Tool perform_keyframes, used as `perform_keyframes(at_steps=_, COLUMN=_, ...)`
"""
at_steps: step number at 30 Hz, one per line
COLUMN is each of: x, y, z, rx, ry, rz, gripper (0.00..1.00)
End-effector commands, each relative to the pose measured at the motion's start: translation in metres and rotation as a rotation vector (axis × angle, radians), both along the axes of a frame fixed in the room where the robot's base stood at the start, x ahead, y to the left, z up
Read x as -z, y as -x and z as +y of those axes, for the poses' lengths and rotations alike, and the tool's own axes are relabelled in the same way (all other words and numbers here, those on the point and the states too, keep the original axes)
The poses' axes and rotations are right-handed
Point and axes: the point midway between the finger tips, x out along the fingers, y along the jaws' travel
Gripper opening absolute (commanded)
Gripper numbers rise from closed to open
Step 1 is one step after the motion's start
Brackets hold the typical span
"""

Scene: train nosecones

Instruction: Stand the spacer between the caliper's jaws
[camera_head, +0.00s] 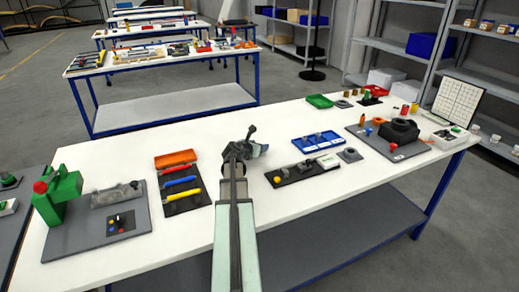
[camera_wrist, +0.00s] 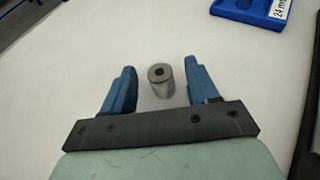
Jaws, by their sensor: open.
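In the wrist view a short grey metal cylinder with a dark hole in its top, the spacer (camera_wrist: 161,84), stands upright on the white table. My gripper (camera_wrist: 160,68) is open, with one blue finger on each side of the spacer and a visible gap on both sides. In the head view my gripper (camera_head: 247,149) is over the middle of the table, and the spacer cannot be made out. A dark board (camera_head: 294,173) with small grey parts lies right of my gripper; it may carry the caliper, but its jaws are too small to tell.
A blue tray (camera_head: 318,142) with grey pieces stands behind the dark board; its corner shows in the wrist view (camera_wrist: 245,11) with a "24 mm" label. Left of my gripper is a rack with orange, blue and yellow tools (camera_head: 181,183). White table is bare around the spacer.

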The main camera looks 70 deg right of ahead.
Motion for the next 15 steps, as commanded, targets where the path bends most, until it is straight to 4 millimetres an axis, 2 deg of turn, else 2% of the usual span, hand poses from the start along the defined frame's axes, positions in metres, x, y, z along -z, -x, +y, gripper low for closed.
perform_keyframes(at_steps=3, x=-0.0001, y=0.0001, z=0.0006, rx=0.000, ry=0.000, rz=0.000, gripper=0.59)
perform_keyframes(at_steps=15, x=-0.0002, y=0.0001, z=0.0008, rx=0.000, ry=0.000, rz=0.000, gripper=0.21)
